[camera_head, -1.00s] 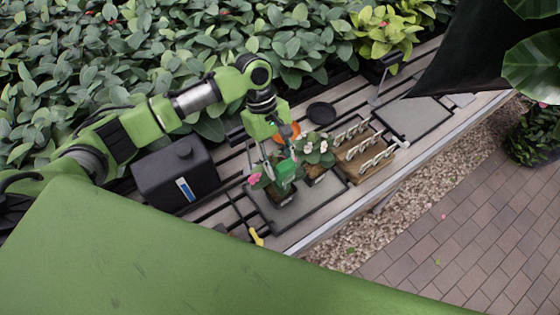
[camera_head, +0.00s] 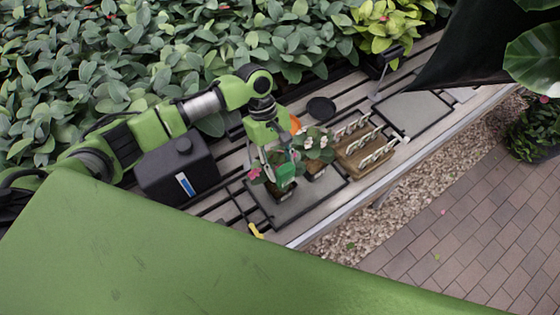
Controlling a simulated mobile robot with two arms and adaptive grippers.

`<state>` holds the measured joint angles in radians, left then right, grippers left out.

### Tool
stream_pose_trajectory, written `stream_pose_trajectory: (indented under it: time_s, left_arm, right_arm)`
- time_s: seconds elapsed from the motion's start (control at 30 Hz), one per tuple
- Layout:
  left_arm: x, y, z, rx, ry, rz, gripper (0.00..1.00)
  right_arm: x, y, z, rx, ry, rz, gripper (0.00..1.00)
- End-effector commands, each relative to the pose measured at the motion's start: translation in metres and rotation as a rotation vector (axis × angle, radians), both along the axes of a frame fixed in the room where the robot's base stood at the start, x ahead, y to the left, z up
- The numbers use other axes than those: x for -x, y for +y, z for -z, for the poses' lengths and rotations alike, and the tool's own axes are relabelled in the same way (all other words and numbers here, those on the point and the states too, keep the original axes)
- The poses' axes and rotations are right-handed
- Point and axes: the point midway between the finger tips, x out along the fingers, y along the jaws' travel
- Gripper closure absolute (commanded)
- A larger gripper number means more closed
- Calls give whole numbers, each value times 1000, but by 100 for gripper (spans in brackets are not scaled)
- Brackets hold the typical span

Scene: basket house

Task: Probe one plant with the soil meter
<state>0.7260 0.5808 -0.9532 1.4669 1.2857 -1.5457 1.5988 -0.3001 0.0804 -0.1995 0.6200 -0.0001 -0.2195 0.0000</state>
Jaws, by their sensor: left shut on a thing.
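My left gripper (camera_head: 274,164) points down over the near tray and is shut on the green soil meter (camera_head: 285,174). The meter is above a potted plant with pink flowers (camera_head: 256,174); its probe end is hidden, so I cannot tell whether it is in the soil. A second potted plant with white flowers (camera_head: 314,143) stands just right of it. Both plants stand on a grey tray (camera_head: 299,205) on the slatted bench. My right gripper is not in view.
A black canister (camera_head: 176,168) stands left of the plants. A wooden rack with white loops (camera_head: 366,157) stands to their right. A black round dish (camera_head: 321,107) lies behind. A second grey tray (camera_head: 413,111) at the right is empty. A yellow item (camera_head: 256,230) lies at the front edge.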

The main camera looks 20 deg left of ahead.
Motion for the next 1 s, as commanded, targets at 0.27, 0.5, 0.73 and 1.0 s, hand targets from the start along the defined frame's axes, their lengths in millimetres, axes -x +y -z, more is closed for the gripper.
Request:
stream_pose_trajectory:
  time_s: [0.27,0.5,0.73,1.0]
  left_arm:
    - [0,0,1,1,-1,0,87]
    - [0,0,3,0,0,-1,87]
    - [0,0,16,0,1,-2,87]
    - [-1,0,28,0,0,-1,87]
  right_arm:
    - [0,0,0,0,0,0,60]
    - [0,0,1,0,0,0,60]
    - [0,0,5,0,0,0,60]
    - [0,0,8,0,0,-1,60]
